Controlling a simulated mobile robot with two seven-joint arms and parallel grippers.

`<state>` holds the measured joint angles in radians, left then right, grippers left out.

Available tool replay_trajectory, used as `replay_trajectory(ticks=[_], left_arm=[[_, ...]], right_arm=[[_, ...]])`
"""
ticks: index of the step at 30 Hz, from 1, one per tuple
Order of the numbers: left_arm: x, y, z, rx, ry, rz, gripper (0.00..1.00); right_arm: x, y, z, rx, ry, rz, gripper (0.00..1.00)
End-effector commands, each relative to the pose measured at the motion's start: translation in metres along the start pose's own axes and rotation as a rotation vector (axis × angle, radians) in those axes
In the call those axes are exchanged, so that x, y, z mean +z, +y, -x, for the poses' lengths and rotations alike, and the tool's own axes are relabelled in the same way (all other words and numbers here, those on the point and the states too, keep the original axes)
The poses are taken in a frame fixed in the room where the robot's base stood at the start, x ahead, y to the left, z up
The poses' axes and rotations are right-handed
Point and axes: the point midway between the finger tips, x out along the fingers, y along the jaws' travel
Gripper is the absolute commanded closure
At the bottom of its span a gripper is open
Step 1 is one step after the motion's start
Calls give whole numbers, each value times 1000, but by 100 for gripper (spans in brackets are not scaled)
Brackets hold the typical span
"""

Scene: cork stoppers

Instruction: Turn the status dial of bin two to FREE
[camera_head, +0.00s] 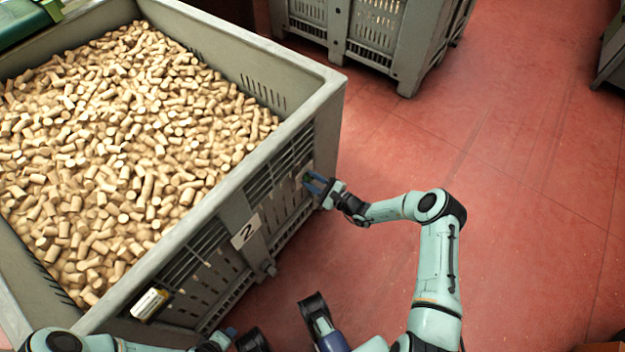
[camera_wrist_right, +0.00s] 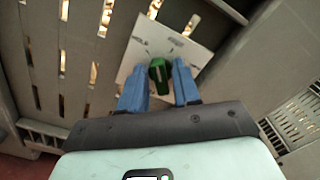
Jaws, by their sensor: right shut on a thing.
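The grey bin marked "2" (camera_head: 246,231) is full of corks. In the right wrist view, its status dial is a green knob (camera_wrist_right: 160,69) with a pale line, on a white plate (camera_wrist_right: 166,47). In the head view the fingers mostly hide the knob. My left gripper (camera_head: 230,332) shows only in part at the bottom edge, by the bin's lower wall; its opening is unclear.
A white and yellow item (camera_head: 150,303) is on the same bin wall, lower left. Another grey bin (camera_head: 372,40) stands behind. The red floor (camera_head: 530,190) to the right is mostly clear. A dark edge of something shows at the upper right.

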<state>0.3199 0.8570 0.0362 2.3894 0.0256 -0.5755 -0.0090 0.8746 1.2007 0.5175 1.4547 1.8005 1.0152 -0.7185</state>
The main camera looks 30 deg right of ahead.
Motion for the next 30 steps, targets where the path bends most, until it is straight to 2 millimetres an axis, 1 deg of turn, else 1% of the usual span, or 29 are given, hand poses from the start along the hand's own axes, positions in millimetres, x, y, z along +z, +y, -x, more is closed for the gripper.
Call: replay_trajectory(ticks=[6, 15, 21, 30], left_arm=[[5, 2, 5, 1, -16, -2, 45], [9, 2, 7, 2, -27, -2, 45], [10, 2, 7, 2, -30, -2, 45], [10, 3, 8, 2, -31, -2, 45]], right_arm=[[0, -2, 1, -1, 2, -206, 99], [-1, -2, 1, 0, 1, -451, 99], [-1, -2, 1, -1, 1, -563, 99], [-2, -3, 1, -1, 3, -642, 99]])
